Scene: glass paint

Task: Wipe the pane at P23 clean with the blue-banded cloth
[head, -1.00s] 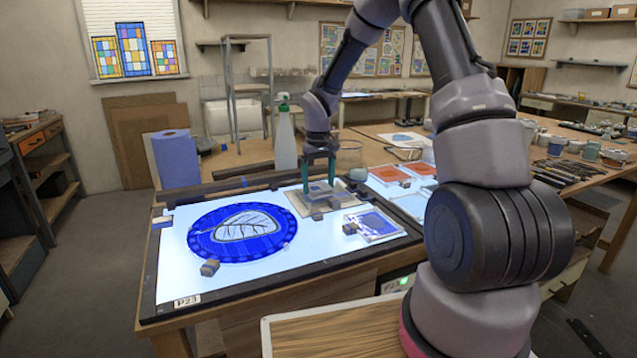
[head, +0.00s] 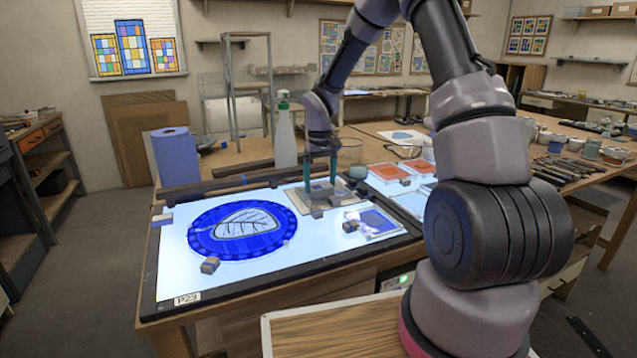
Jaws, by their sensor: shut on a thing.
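The round blue pane (head: 206,240), with a pale leaf shape and dark veins at its middle, lies flat on the lit table (head: 175,275). The label P23 (head: 187,299) is on the table's near left corner. My gripper (head: 320,187) points down over a tan board (head: 291,197) at the table's back right, right of the pane and apart from it. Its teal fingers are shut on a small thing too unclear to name. A small white piece with a blue band (head: 162,219) lies at the table's left edge; I cannot tell if it is a cloth.
Small grey blocks (head: 210,265) stand around the pane. A smaller blue pane (head: 374,222) lies right of it. A spray bottle (head: 285,140) and a blue paper roll (head: 176,157) stand behind. Orange panes (head: 388,172) and a glass jar (head: 349,155) are at the right.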

